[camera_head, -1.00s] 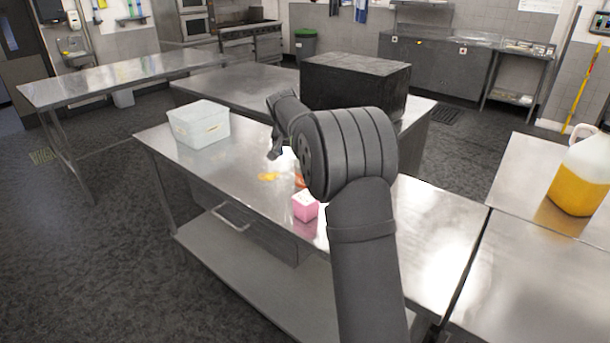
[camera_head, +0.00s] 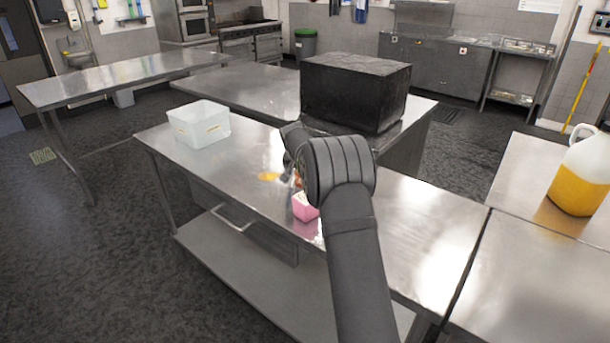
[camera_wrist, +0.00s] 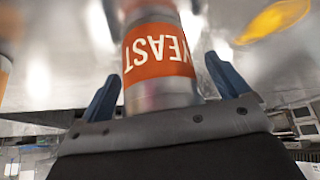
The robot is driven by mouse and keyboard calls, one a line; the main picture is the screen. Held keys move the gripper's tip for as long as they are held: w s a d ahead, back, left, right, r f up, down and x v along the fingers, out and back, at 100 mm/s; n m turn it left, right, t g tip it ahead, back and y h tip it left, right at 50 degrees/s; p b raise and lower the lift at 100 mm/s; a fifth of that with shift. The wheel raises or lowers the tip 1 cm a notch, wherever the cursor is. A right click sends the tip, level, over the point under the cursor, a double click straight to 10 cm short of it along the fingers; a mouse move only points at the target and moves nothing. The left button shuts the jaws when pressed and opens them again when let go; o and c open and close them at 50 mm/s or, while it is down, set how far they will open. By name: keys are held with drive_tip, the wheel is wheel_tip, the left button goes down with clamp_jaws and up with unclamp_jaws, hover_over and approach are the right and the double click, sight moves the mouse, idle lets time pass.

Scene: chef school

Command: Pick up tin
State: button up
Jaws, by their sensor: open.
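The tin (camera_wrist: 157,52) is a silvery cylinder with an orange label reading YEAST, upside down in the wrist view. It stands between the two blue fingers of my open gripper (camera_wrist: 160,90), with a visible gap on each side. In the head view, my gripper (camera_head: 292,172) is low over the middle steel table, and my arm hides most of the tin there.
A pink box (camera_head: 305,208) stands close in front of my gripper on the steel table (camera_head: 425,235). A yellow item (camera_head: 268,177) lies just left. A translucent tub (camera_head: 198,126) stands at the table's left end. A large black box (camera_head: 355,92) stands behind my arm.

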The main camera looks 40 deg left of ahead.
drive_tip(key=c, duration=1.2)
drive_tip(key=shift+c, duration=0.2)
